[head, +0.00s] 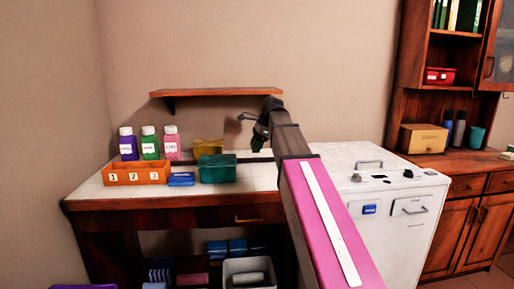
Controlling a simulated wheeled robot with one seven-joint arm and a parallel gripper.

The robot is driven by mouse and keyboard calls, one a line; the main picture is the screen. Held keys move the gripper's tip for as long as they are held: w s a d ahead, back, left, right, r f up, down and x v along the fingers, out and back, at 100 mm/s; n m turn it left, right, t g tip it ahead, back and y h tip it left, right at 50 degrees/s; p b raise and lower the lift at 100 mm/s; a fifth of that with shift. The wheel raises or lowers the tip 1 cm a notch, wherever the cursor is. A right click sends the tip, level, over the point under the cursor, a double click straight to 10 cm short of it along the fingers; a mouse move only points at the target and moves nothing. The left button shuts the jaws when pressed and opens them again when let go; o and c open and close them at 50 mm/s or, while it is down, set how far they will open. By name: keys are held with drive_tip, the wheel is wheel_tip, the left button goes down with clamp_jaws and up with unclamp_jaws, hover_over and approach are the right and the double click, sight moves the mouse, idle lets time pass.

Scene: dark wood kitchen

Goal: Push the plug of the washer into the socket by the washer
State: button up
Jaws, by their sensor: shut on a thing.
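The washer (375,235) is the white box-shaped appliance right of the table, with a grey handle on top and a blue label on its front. My arm reaches from the bottom of the head view toward the wall. My gripper (262,133) is at its far end, dark and small, above the back of the tiled table and below the wall shelf. It is shut on a small dark thing that seems to be the plug, mostly hidden by the fingers. I cannot make out the socket or the cord's path; my arm covers the area left of the washer.
A wooden wall shelf (215,92) is just above my gripper. On the tiled table (95,192) are an orange numbered box (135,178), several bottles, a teal box (218,174), a yellow box (208,147) and a blue block (181,179). A wooden cabinet (470,215) stands at right.

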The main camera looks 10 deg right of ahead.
drive_tip(key=w+d+r+n+t+y, duration=0.25)
drive_tip(key=w+n+t, duration=0.35)
drive_tip(key=w, duration=1)
drive_tip(key=w+d+r+m+t, duration=0.1)
drive_tip(key=w+d+m+t, duration=0.1)
drive_tip(key=w+d+t, duration=0.8)
drive_tip(key=shift+w+d+r, duration=0.25)
drive_tip(key=shift+w+d, duration=0.05)
drive_tip(key=shift+d, duration=0.9)
drive_tip(key=shift+w, duration=0.15)
drive_tip(key=shift+w, duration=2.75)
drive_tip(key=shift+w, duration=0.6)
drive_tip(key=o, duration=0.9)
drive_tip(key=shift+o, duration=0.2)
